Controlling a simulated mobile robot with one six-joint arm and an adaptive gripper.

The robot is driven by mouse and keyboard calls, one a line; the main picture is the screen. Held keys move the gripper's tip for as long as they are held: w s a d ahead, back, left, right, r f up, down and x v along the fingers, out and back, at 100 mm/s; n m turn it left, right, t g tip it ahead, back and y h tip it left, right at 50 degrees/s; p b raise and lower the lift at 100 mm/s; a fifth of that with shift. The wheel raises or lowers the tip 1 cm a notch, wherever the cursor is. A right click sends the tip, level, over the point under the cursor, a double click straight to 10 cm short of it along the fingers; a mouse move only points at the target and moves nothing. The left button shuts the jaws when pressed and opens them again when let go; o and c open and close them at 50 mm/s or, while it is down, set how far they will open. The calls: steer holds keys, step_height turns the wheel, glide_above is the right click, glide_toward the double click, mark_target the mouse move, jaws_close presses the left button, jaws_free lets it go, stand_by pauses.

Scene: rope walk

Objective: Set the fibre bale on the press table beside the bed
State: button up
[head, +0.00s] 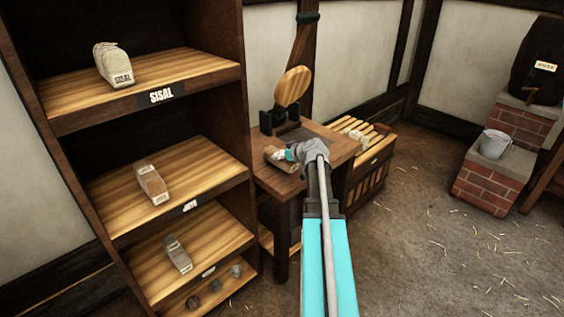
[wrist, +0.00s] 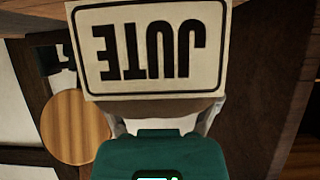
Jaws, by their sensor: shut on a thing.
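My gripper (head: 290,154) is shut on a fibre bale (head: 276,160) at the front left of the press table (head: 285,181). In the wrist view the bale's pale label (wrist: 150,50) reads JUTE upside down, and the gripper's fingers (wrist: 163,118) sit at both sides of the bale. The bale is at the tabletop, left of and in front of the dark bed (head: 303,134). I cannot tell whether its underside touches the wood. My gripper and arm hide part of the table.
A lever with a round wooden plate (head: 293,86) rises behind the bed. Left stands a shelf unit (head: 150,88) with bales labelled sisal and jute. A slatted crate (head: 370,165) stands right of the table. A bucket (head: 494,144) sits on bricks. The right floor is free.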

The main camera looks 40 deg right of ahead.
steer(key=shift+f+b, duration=0.45)
steer(key=shift+f, duration=0.35)
steer(key=o, duration=1.1)
steer(key=shift+f, duration=0.1)
steer(key=shift+c, duration=0.2)
steer(key=shift+s+r, duration=0.15)
steer(key=shift+r, duration=0.15)
steer(key=shift+s+r+p, duration=0.2)
steer(key=shift+s+p, duration=0.15)
steer(key=shift+p, duration=0.05)
steer(key=p+v, duration=0.5)
steer(key=v, duration=0.5)
steer(key=shift+s, duration=0.4)
steer(key=shift+r, duration=0.1)
